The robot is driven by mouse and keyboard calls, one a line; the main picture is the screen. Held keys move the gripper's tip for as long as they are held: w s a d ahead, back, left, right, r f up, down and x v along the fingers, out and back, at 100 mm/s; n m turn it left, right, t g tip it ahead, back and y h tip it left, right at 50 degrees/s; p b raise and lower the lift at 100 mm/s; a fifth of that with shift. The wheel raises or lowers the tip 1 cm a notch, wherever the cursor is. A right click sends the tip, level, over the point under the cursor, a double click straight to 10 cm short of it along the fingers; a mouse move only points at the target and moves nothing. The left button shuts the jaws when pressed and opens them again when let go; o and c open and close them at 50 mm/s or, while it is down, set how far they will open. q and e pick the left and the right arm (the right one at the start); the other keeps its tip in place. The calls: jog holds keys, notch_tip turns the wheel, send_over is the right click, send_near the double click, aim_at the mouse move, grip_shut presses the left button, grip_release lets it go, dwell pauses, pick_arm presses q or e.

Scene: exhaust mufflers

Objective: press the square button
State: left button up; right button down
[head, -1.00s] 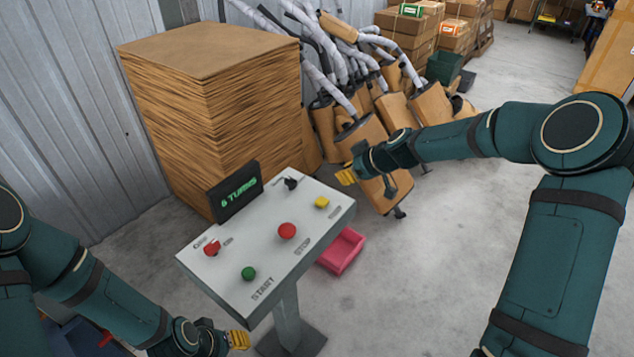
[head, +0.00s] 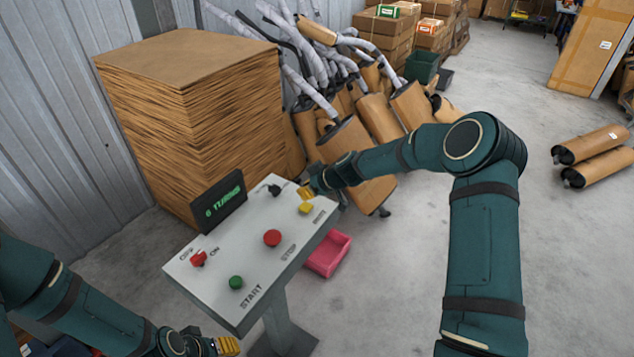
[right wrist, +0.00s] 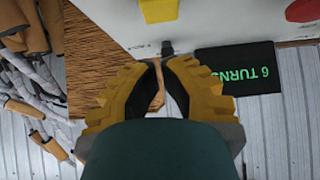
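The square button is a yellow block (head: 305,208) at the far right of the grey control panel (head: 232,270). It also shows at the top of the right wrist view (right wrist: 158,10). My right gripper (head: 305,191) is just beyond the yellow button, close to it in the head view; I cannot tell if they touch. In the right wrist view its fingertips (right wrist: 162,62) are together with nothing held, just short of the button. My left gripper (head: 228,346) is low at the bottom edge, in front of the panel, partly cut off.
The panel also has a red round button (head: 272,238), a green button (head: 236,282), a red switch (head: 199,258), a black knob (head: 274,190) and a display (head: 219,202). Stacked cardboard (head: 190,120) and mufflers (head: 345,140) stand behind. A pink bin (head: 328,254) sits below.

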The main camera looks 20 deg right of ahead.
aim_at(308, 204)
jog(key=shift+s+f+b, duration=0.1)
jog(key=shift+f+b, duration=0.2)
jog(key=shift+f, duration=1.55)
